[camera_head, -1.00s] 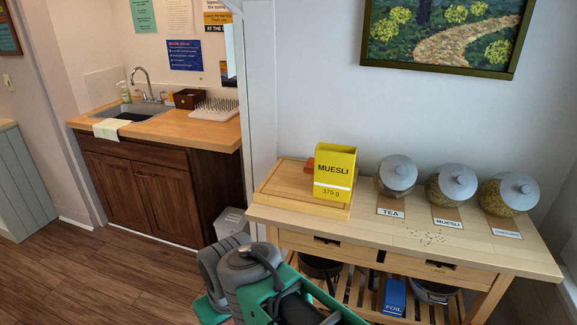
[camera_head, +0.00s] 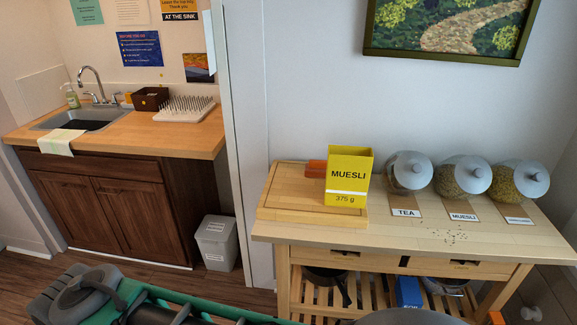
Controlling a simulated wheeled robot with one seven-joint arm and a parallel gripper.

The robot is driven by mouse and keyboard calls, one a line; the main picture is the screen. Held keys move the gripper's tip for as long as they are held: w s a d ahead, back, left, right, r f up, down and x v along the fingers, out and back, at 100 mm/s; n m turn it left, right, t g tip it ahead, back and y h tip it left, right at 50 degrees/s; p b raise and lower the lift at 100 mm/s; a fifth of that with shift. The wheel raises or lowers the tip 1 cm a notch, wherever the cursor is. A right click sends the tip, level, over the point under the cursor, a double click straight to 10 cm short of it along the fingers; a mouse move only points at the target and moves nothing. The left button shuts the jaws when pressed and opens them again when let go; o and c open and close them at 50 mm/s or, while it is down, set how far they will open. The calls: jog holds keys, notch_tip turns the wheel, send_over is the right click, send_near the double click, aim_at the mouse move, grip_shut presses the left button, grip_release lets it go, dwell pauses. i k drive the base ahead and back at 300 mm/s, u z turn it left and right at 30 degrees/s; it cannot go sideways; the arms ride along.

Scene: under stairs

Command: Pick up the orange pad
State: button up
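An orange item (camera_head: 316,168), which may be the orange pad, shows beside the left edge of the yellow muesli box (camera_head: 348,178). It is at the back of the wooden board (camera_head: 283,196) on the wooden cart. The box hides part of it, so its full shape cannot be told. The box stands upright on the board's right part. Green and grey links of my arm cross the bottom of the view, below and in front of the cart. My gripper is not in view.
Jars labelled tea (camera_head: 409,172), muesli (camera_head: 462,177) and another (camera_head: 518,181) line the cart top (camera_head: 400,236), with crumbs in front. Pans and a blue box (camera_head: 409,292) sit on the slatted shelf. A grey bin (camera_head: 216,243) stands between cart and sink counter (camera_head: 190,137).

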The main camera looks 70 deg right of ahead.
aim_at(316, 168)
jog(key=z, duration=0.25)
jog(key=i, duration=0.8)
jog(key=z, duration=1.35)
jog(key=i, duration=1.55)
jog(key=z, duration=0.2)
